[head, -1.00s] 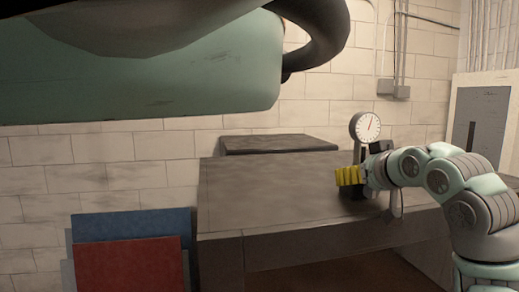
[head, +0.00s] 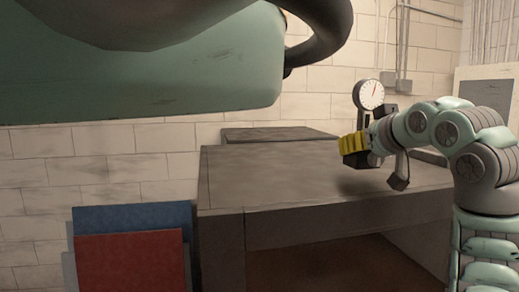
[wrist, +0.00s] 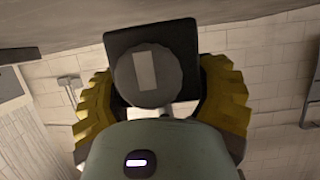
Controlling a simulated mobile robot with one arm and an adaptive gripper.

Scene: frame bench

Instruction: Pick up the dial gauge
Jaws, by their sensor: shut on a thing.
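The dial gauge has a round white dial (head: 370,94) with a red needle and a grey rim, on a dark stand. It is upright above the right part of the bench top (head: 275,175), apart from it, with a shadow below. My gripper (head: 352,143), with yellow ribbed fingers, is shut on the gauge's stand below the dial. In the wrist view, the gauge (wrist: 147,80) shows as a dark round part with a pale rectangle, in front of a dark square part, between the yellow fingers. The fingers hide part of the stand.
A low dark slab (head: 277,135) lies behind the bench. A blue panel (head: 135,218) and a red panel (head: 130,262) stand left of the bench. A brick wall with pipes is behind. The left and middle of the bench top are clear.

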